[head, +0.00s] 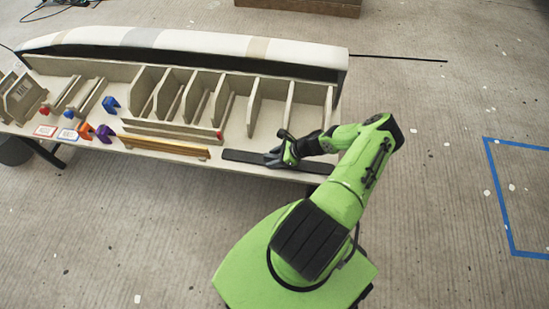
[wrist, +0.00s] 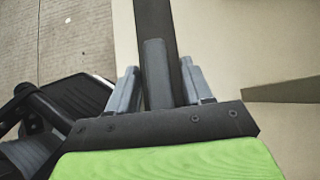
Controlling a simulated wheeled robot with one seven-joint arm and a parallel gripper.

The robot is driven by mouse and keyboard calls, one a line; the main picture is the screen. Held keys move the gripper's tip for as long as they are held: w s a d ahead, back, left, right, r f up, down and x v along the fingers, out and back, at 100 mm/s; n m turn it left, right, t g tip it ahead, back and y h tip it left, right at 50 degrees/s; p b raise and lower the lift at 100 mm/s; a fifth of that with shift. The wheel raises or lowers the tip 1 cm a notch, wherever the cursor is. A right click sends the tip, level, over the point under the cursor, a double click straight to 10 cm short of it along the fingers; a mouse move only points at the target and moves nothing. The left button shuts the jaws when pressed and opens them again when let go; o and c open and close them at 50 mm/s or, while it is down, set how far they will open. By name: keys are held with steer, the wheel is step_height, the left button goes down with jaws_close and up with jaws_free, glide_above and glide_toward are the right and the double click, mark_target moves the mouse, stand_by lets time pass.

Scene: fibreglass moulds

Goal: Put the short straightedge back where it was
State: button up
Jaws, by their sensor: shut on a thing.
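The short straightedge, a flat dark bar (head: 243,156), lies along the front edge of the table at its right part. In the wrist view the dark bar (wrist: 153,18) runs up from between my fingers. My gripper (head: 274,158) is low at the table front, at the bar's middle, and shut on it. In the wrist view my gripper (wrist: 157,88) shows grey fingers on both sides of the bar, with a grey upright piece between them. The exact contact is hidden, and I cannot tell whether the bar is flat on the table or slightly lifted.
The table (head: 232,138) carries a long curved mould (head: 190,42) with upright divider panels. A yellowish wooden bar (head: 165,147) lies left of the dark bar. Orange (head: 86,131), purple (head: 105,133) and blue (head: 110,104) clamps stand further left.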

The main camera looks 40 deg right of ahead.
steer(key=o, duration=1.4)
steer(key=shift+f, duration=0.1)
steer(key=shift+r, duration=0.3)
steer(key=p+v, duration=0.3)
steer(key=v, duration=0.9)
steer(key=w+a+r+n+g+h, duration=0.15)
steer(key=a+r+n, duration=0.3)
steer(key=r, duration=0.45)
steer(key=w+a+r+n+g+h, duration=0.1)
steer(key=w+a+r+n+g, duration=0.15)
steer(key=r+n, duration=0.5)
steer(key=w+a+r+n+g+h, duration=0.15)
steer(key=a+r+n, duration=0.25)
steer(key=r, duration=0.6)
steer(key=s+a+r+n+t+h, duration=0.1)
steer(key=s+a+r+n, duration=0.2)
steer(key=a+r, duration=0.25)
steer(key=s+a+r+n+h, duration=0.1)
steer(key=s+a+r+n, duration=0.25)
steer(key=a+r, duration=0.2)
steer(key=s+a+r+n+t, duration=0.3)
steer(key=s+a+r+n, duration=0.1)
steer(key=s, duration=0.4)
steer(key=shift+s+a+r+n+y, duration=0.35)
steer(key=shift+a+n, duration=0.3)
steer(key=shift+n, duration=0.3)
